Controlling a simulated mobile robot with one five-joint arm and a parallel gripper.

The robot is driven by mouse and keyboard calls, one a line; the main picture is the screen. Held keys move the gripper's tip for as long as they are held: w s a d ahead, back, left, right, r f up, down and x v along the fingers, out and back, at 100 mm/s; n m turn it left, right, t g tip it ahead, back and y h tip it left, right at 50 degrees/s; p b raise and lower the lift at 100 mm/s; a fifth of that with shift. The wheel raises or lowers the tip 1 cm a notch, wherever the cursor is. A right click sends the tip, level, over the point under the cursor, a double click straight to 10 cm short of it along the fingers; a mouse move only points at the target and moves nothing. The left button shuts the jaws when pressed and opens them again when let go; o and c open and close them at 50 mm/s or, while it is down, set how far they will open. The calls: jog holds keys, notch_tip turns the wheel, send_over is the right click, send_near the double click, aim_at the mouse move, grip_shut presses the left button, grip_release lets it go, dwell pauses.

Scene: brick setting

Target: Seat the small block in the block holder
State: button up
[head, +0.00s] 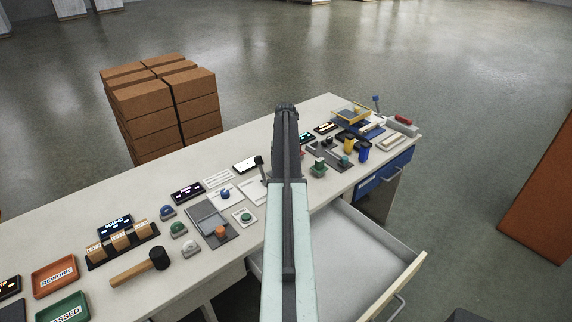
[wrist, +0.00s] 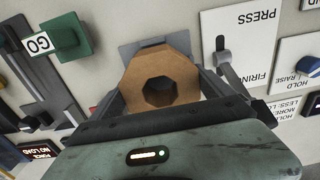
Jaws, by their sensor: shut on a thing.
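A tan-brown block (wrist: 155,72) with a dark octagonal hole through its face is between the fingers of my gripper (wrist: 162,82) in the wrist view. I take it as the small block. The gripper is shut on it. A flat grey piece (wrist: 130,50) shows behind the block's upper edge; I cannot tell whether it is the block holder, nor whether the block touches it. In the head view my arm crosses the bench and hides the gripper and the block.
A green knob (wrist: 67,38) by a GO label is left of the gripper. A lever (wrist: 222,55) on a PRESS card (wrist: 245,32) is close on the right. The bench (head: 215,263) is crowded; an open drawer (head: 362,255) juts out in front.

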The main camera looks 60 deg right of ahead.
jog(key=shift+f+b, duration=0.85)
jog(key=shift+f, duration=0.05)
jog(key=o, duration=1.5)
notch_tip(320, 180, up, 8)
jog(key=p, duration=0.7)
jog(key=shift+f+p, duration=0.1)
jog(key=shift+p, duration=0.25)
